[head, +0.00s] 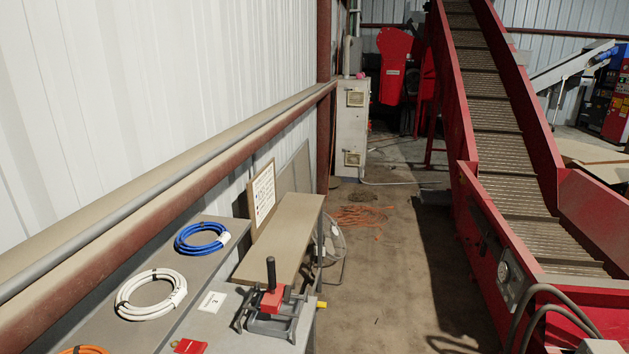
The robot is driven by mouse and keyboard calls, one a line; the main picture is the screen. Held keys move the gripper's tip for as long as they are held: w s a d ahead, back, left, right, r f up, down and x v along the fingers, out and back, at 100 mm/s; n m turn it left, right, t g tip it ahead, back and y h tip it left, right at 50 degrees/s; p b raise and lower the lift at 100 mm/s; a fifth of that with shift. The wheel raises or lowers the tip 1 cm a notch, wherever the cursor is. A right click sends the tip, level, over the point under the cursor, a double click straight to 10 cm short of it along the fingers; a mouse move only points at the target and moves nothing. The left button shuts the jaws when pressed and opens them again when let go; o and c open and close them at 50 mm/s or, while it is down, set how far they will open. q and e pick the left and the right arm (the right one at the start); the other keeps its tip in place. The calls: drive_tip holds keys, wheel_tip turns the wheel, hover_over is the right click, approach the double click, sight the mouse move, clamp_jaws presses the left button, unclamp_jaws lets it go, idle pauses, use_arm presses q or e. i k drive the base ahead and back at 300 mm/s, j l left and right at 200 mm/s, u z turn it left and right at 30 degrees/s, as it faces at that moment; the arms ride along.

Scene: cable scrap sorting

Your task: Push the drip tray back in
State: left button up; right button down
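I cannot make out a drip tray for certain in the head view. A small bench device (270,303) with a red block, a black upright handle and a dark metal frame stands on the grey bench at the lower middle. A yellow piece (321,305) shows at its right, by the bench edge. A large red conveyor (480,200) with a ribbed belt rises away on the right. Neither of my grippers is in view.
A brown board (285,235) extends behind. Orange scrap (360,216) lies on the floor. The aisle between bench and conveyor is mostly clear.

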sight(427, 197)
drive_tip(key=i+l+z, duration=0.25)
drive_tip(key=i, duration=0.85)
drive_tip(key=i+z, duration=0.3)
drive_tip(key=i, duration=5.25)
drive_tip(key=i+z, duration=0.1)
drive_tip(key=i, duration=0.65)
drive_tip(key=i+j+z, duration=0.1)
drive_tip(key=i, duration=0.65)
drive_tip(key=i+j+z, duration=0.1)
drive_tip(key=i, duration=0.65)
drive_tip(key=i+z, duration=0.4)
drive_tip(key=i+j+z, duration=0.1)
drive_tip(key=i+z, duration=0.25)
drive_tip(key=i, duration=0.15)
drive_tip(key=i+j+z, duration=0.25)
drive_tip(key=i+z, duration=0.15)
drive_tip(key=i+j+z, duration=0.4)
drive_tip(key=i+l, duration=0.05)
